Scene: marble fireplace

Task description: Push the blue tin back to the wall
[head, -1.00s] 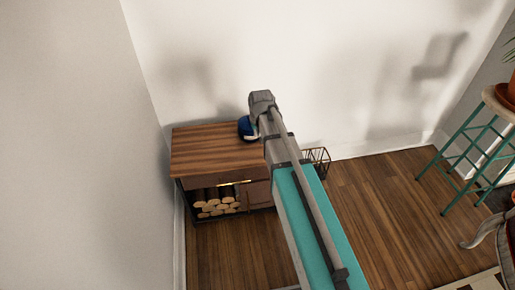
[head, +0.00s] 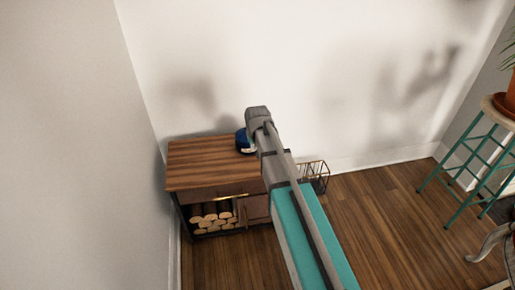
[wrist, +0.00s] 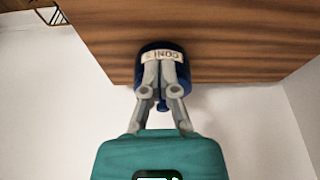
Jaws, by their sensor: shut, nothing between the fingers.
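The blue tin (head: 241,141) stands on the wooden cabinet top (head: 205,165), near its back right, partly hidden behind my arm in the head view. In the wrist view the tin (wrist: 146,57) shows a pale label with dark letters, close to the cabinet's wall-side edge. My gripper (wrist: 162,66) is shut and empty, its fingers overlapping the tin in that view. Whether they touch it I cannot tell. In the head view the fingers are hidden behind my wrist.
The white back wall (head: 300,80) is just behind the cabinet, and another wall (head: 75,150) stands to its left. A wire basket (head: 315,177) sits on the floor right of the cabinet. A teal stool (head: 470,160) with a plant pot stands far right.

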